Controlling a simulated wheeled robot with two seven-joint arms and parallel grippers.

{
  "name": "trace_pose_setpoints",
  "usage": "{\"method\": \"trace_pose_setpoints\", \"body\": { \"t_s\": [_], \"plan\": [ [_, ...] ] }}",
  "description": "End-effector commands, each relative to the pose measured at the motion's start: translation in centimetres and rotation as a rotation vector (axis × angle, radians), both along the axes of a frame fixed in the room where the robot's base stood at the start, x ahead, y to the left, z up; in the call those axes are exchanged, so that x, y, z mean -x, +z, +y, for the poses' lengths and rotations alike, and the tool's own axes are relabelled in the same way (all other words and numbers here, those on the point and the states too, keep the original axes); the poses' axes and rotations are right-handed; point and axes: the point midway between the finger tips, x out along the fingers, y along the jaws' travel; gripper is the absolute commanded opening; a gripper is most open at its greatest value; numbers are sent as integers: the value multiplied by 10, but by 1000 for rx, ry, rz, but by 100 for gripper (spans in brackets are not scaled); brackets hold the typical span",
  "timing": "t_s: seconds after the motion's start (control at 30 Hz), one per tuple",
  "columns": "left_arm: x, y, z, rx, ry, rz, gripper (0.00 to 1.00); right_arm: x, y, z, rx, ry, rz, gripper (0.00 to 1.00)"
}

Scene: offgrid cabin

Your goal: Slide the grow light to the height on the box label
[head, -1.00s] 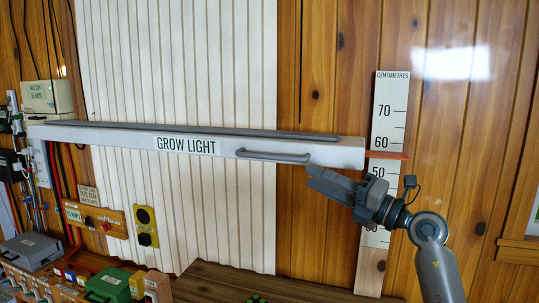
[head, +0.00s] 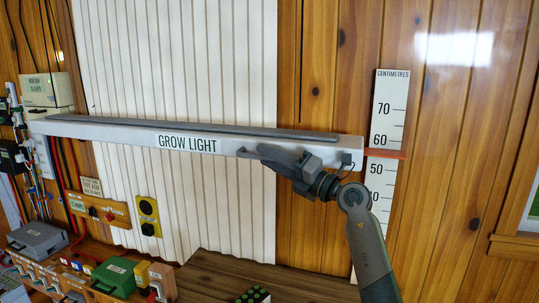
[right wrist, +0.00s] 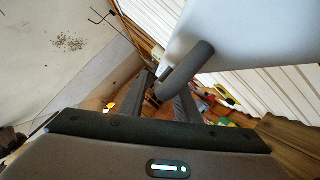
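The grow light (head: 110,131) is a long white bar with a grey handle (head: 243,153) on its front. A red pointer (head: 386,154) at its right end marks between 50 and 60 on the upright centimetre scale (head: 387,100). My right gripper (head: 268,152) is at the right part of the handle and hides it. In the right wrist view, its fingers (right wrist: 163,98) stand apart with the grey handle (right wrist: 190,68) reaching between them; I cannot tell whether they touch it. No box label giving a height is readable. My left gripper is not in view.
A dark wooden top (head: 215,272) lies below, with a dark tray of green items (head: 253,295) at its front edge. A green box (head: 116,277), a grey box (head: 37,241) and switches stand lower left. A window frame (head: 515,248) is at the right.

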Motion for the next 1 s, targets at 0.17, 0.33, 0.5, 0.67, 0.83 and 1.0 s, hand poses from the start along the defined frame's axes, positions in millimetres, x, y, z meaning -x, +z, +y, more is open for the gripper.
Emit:
{"method": "trace_pose_setpoints", "body": {
  "t_s": [0.17, 0.33, 0.5, 0.67, 0.83, 1.0],
  "plan": [
    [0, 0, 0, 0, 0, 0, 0, -1, 0, 1, 1, 0, -1, 29],
    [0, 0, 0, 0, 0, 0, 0, -1, 0, 1, 1, 0, -1, 22],
    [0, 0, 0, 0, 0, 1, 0, -1, 0, 1, 0, 0, 0, 0],
    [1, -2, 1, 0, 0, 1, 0, -1, -5, 1, 1, 0, 1, 0],
    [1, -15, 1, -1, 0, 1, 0, -1, -37, 1, 3, 1, 4, 0],
    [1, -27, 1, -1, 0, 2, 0, 0, -68, 1, 1, 2, 4, 0]
  ]
}}
